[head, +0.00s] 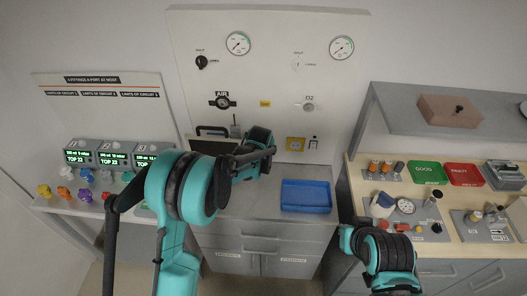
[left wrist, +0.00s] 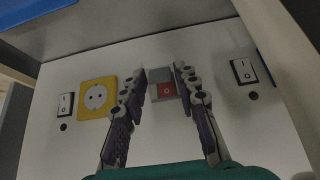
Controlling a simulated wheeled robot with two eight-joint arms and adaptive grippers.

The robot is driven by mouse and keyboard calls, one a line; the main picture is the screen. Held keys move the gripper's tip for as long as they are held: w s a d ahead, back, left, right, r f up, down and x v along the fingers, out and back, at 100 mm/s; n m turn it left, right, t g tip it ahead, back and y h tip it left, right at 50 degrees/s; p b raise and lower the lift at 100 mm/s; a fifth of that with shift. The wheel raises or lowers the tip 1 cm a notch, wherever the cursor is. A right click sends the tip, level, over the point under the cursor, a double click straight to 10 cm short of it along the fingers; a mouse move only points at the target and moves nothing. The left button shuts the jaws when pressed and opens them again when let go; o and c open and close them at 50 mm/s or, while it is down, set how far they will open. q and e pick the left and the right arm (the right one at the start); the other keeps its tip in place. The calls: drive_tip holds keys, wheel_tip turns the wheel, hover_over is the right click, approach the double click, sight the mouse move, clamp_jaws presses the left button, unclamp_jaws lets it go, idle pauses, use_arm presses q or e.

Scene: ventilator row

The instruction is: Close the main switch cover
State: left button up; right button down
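The main switch is a red rocker (left wrist: 167,91) in a small grey housing on the wall panel, seen between my left fingertips in the left wrist view. The red rocker is visible, so it is not fully covered. A grey part (left wrist: 160,75) adjoins it on the counter side; I cannot tell whether this is the cover. My left gripper (left wrist: 162,82) is open, its fingers on either side of the housing; contact is unclear. In the head view my left gripper (head: 256,152) hides the switch. My right gripper (head: 347,236) is low at the right, its fingers unclear.
A yellow socket (left wrist: 97,97) and a white rocker switch (left wrist: 65,104) lie left of the main switch in the wrist view, another white switch (left wrist: 244,71) right. A blue tray (head: 306,196) is on the counter. A bench with parts (head: 440,259) stands right.

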use_arm(q)
drive_tip(key=shift+o, duration=0.3)
drive_tip(key=v, duration=1.2)
drive_tip(key=shift+s, duration=0.1)
